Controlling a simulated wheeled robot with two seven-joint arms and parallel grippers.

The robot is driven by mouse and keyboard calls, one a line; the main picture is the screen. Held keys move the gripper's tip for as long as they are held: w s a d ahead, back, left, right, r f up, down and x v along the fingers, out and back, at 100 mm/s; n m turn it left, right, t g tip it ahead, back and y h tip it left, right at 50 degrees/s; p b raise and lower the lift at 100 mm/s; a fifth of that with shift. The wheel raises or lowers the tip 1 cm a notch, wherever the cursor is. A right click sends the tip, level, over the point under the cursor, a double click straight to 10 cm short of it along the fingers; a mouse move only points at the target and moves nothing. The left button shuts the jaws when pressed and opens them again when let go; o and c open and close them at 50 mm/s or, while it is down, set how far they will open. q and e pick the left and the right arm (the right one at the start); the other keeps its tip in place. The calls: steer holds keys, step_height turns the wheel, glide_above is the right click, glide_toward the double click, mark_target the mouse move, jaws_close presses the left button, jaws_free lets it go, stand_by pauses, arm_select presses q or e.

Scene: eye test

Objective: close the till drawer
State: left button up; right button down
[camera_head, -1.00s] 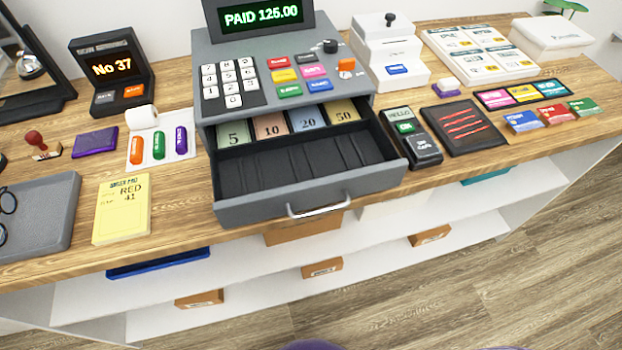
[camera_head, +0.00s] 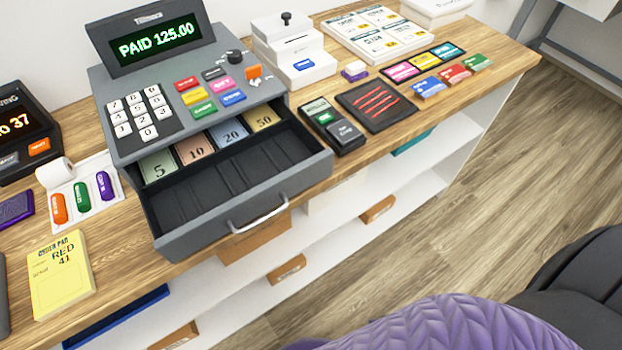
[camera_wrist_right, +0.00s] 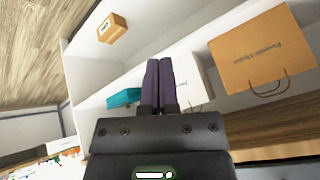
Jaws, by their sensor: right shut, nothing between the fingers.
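The grey till (camera_head: 180,68) stands on the wooden counter, its screen reading PAID 125.00. Its drawer (camera_head: 200,231) is pulled well out toward me. Notes marked 5, 10, 20 and 50 show at its back, and the front compartments look empty. A silver handle (camera_head: 258,213) is on the drawer front. My right gripper (camera_wrist_right: 159,62) is shut and empty in the right wrist view, pointing toward white shelves below a counter. The till and drawer are not seen in that view, and the right fingertips are not seen in the head view. My left gripper is out of view.
A card reader (camera_head: 331,125) and a black tray (camera_head: 376,106) lie right of the drawer. A yellow order pad (camera_head: 61,272) lies to its left. In the right wrist view, the shelves hold an orange paper bag (camera_wrist_right: 263,55), a small box (camera_wrist_right: 112,28) and a teal item (camera_wrist_right: 123,97).

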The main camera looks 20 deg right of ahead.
steer(key=w+d+r+m+t, duration=0.1)
steer(key=w+r+m+t, duration=0.45)
steer(key=r, duration=0.35)
steer(key=m+t+y+p, duration=0.2)
steer(key=m+t+y, duration=0.1)
steer(key=m+t, duration=0.25)
glide_toward(320, 173)
steer(key=w, duration=0.3)
steer(key=w+a+b, duration=0.1)
steer(key=w, duration=0.2)
steer(key=shift+w+a, duration=0.15)
steer(key=shift+w, duration=0.15)
steer(key=shift+w+b, duration=0.25)
steer(key=shift+b, duration=0.05)
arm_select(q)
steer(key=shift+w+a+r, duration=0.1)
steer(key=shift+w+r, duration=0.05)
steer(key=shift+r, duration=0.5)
arm_select(e)
steer(key=shift+w+a, duration=0.1)
steer(key=shift+w, duration=0.05)
